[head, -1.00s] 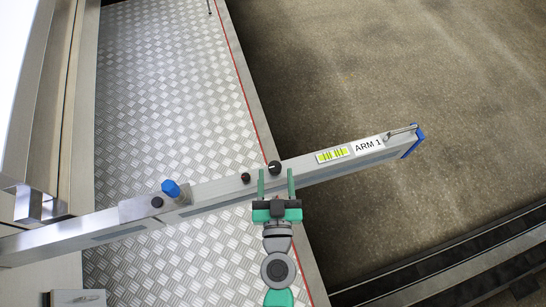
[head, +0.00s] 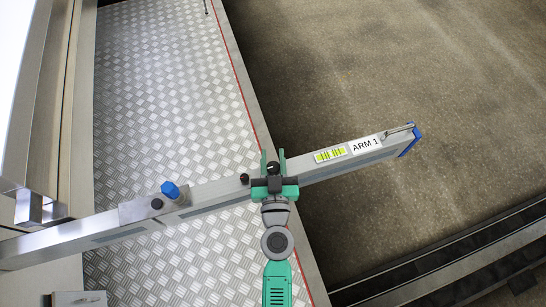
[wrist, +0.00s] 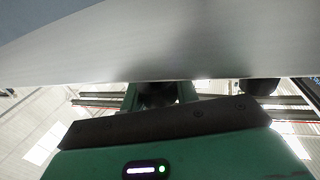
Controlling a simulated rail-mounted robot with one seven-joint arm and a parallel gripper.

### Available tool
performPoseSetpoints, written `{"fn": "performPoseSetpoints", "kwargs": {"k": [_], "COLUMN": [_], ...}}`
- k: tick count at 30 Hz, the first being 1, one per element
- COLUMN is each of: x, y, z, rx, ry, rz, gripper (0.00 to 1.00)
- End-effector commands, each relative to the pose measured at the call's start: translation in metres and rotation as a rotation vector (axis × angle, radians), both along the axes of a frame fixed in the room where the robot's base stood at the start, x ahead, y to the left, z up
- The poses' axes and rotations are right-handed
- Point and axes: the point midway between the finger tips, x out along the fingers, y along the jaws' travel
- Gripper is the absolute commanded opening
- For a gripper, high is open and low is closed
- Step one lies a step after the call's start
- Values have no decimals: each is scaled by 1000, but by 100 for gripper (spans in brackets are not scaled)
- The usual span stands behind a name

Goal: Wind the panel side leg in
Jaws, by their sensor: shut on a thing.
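The grey outrigger beam marked ARM 1 (head: 330,168) runs from the lower left to the upper right, over the tread plate and past its edge. A black knob with a white pointer mark (head: 272,167) sits on the beam between the fingers of my green gripper (head: 273,158). My gripper is shut on this knob. In the wrist view the dark knob (wrist: 158,94) shows partly between the fingers, below the pale beam face (wrist: 150,50). I cannot tell from these frames which part is the panel side leg.
A smaller black knob (head: 244,179) and a blue knob (head: 170,189) stand on the beam to the left. The beam has a blue end cap (head: 411,141) and a metal handle (head: 400,130). Tread plate (head: 165,100) lies left, bare floor (head: 400,60) right.

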Motion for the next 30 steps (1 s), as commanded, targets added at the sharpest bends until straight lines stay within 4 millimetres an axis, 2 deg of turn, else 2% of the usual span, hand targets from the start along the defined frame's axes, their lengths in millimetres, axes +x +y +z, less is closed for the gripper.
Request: {"fn": "performPoseSetpoints", "kwargs": {"k": [8,14,30], "x": [0,0,-3], "y": [0,2,10], "z": [-2,-6,-2], "rx": [-2,-2,-1], "ry": [-2,-3,-4], "rz": [59,170,683], "gripper": [7,7,7]}}
